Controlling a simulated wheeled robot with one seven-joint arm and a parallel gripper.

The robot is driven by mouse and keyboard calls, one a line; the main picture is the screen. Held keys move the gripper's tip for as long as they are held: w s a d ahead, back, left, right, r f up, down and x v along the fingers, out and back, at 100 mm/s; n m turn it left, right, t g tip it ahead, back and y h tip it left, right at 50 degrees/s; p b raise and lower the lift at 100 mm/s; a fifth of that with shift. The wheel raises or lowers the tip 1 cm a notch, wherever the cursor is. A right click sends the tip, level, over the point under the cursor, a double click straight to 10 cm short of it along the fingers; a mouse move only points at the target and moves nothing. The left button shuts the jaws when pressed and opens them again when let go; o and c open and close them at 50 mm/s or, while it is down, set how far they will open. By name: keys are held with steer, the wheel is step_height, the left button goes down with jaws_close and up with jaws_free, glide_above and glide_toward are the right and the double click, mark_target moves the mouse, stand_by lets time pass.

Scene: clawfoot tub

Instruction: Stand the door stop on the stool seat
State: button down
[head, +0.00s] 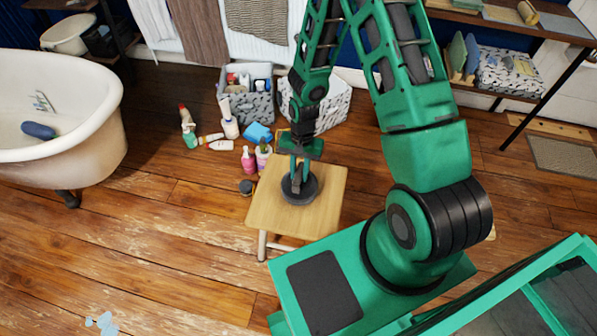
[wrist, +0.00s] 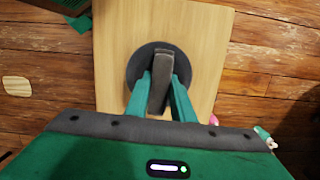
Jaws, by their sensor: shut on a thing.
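The door stop is a dark grey round disc with an upright flat handle. In the head view the door stop (head: 299,190) is at the middle of the light wooden stool seat (head: 325,180), upright. In the wrist view the door stop (wrist: 143,62) lies over the stool seat (wrist: 205,70), clear of the seat's visible edges. My gripper (head: 297,176) points down from above and is shut on the handle; its two green fingers flank the handle in the wrist view (wrist: 160,88). I cannot tell whether the disc's underside touches the seat.
Bottles (head: 248,160) and a small dark round thing (head: 246,187) stand on the floor left of the stool. Grey boxes (head: 246,100) are behind it. A white tub (head: 70,110) is at the left. The wooden floor at the front left is mostly clear.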

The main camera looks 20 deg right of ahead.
steer(key=shift+f, duration=0.45)
stand_by(0.7)
steer(key=c, duration=1.4)
jaws_free()
steer(key=shift+c, duration=0.2)
steer(key=shift+r, duration=0.2)
steer(key=shift+w+d+r, duration=0.15)
steer(key=shift+r, duration=1.1)
steer(key=shift+w+d+r, duration=0.1)
steer(key=shift+w+r, duration=0.1)
steer(key=shift+r, duration=1.05)
steer(key=shift+w+d+r, duration=0.15)
steer(key=shift+r, duration=1.1)
step_height(320, 180, up, 11)
steer(key=w+d, duration=0.1)
steer(key=shift+w+f, duration=0.2)
